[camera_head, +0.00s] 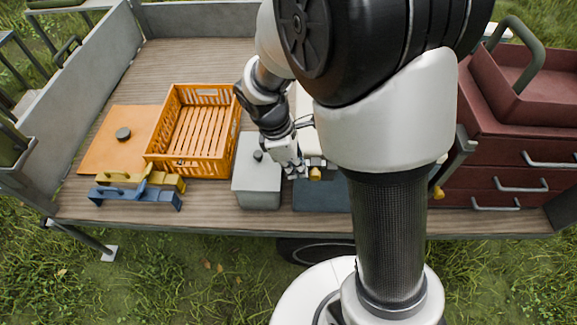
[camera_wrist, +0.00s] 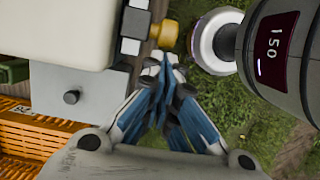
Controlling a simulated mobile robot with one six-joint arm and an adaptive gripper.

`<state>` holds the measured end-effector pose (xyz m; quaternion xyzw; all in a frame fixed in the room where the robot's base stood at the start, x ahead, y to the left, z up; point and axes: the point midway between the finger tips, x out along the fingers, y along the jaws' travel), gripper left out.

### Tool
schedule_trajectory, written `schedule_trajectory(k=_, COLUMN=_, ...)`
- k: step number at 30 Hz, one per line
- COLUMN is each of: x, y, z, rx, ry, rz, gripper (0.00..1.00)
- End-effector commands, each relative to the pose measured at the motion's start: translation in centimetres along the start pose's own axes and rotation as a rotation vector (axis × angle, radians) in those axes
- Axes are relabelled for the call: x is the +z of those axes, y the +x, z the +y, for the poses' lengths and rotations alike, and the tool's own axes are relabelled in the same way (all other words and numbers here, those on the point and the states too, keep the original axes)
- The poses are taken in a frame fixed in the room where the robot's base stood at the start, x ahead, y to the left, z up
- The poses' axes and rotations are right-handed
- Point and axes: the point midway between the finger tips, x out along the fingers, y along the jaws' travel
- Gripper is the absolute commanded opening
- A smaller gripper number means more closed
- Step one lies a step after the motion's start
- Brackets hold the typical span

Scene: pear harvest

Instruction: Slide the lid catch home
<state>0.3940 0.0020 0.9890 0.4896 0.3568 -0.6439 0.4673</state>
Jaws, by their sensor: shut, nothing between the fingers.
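A cream-white box (camera_wrist: 70,28) fills the upper left of the wrist view; in the head view my arm hides most of it. On its side are small pale and dark blocks (camera_wrist: 130,46) and a brass-yellow knob (camera_wrist: 166,35), which look like the lid catch. The knob also shows in the head view (camera_head: 315,174). My gripper (camera_wrist: 165,68) is shut and empty, its fingertips just below the knob in the wrist view. Whether they touch it I cannot tell. In the head view my gripper (camera_head: 298,174) is left of the knob.
A grey box (camera_head: 257,185) with a dark knob stands left of my gripper. Further left are an orange crate (camera_head: 160,165), an orange board (camera_head: 108,150) and yellow and blue brackets (camera_head: 135,200). A red drawer chest (camera_head: 485,150) stands right. The wooden bed's front edge (camera_head: 240,228) is close.

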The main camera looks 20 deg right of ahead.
Motion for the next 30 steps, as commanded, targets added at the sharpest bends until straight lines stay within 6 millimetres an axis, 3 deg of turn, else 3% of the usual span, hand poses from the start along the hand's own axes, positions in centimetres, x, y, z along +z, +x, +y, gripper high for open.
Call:
schedule_trajectory(k=9, x=0.2, y=0.0, z=0.0, rx=0.0, ry=0.001, rz=0.0, gripper=0.0)
schedule_trajectory(k=17, x=3.2, y=0.7, z=0.1, rx=0.001, ry=0.003, rz=-0.002, gripper=0.0)
schedule_trajectory(k=30, x=2.8, y=0.4, z=0.1, rx=0.001, ry=0.0, rz=-0.002, gripper=0.0)
